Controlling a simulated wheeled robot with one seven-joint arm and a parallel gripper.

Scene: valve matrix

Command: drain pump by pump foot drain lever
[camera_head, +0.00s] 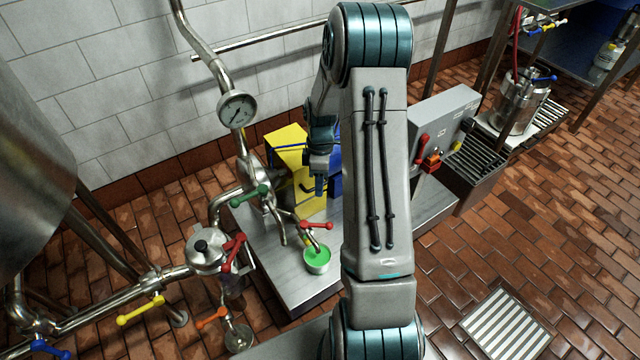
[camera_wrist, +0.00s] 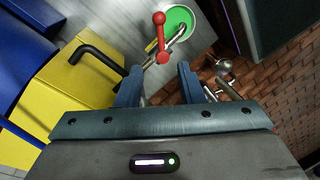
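A red lever (camera_head: 315,225) sits on a small metal spout at the plinth's edge, above a cup of green liquid (camera_head: 316,261). No label shows which lever is the pump foot drain. My gripper (camera_head: 320,188) hangs above and behind this lever, beside the yellow block. In the wrist view my gripper (camera_wrist: 160,72) is open, with its two fingers apart and nothing between the tips. There the red lever (camera_wrist: 160,38) lies just beyond the fingertips, with the green-filled cup (camera_wrist: 179,20) behind it. I cannot tell the exact gap.
A yellow block (camera_head: 301,172) with a black bent handle (camera_wrist: 98,56) is close to the fingers. A green lever (camera_head: 250,196), a red lever (camera_head: 233,252) and an orange lever (camera_head: 212,318) are on nearby pipes. A grey control box (camera_head: 446,130) stands right.

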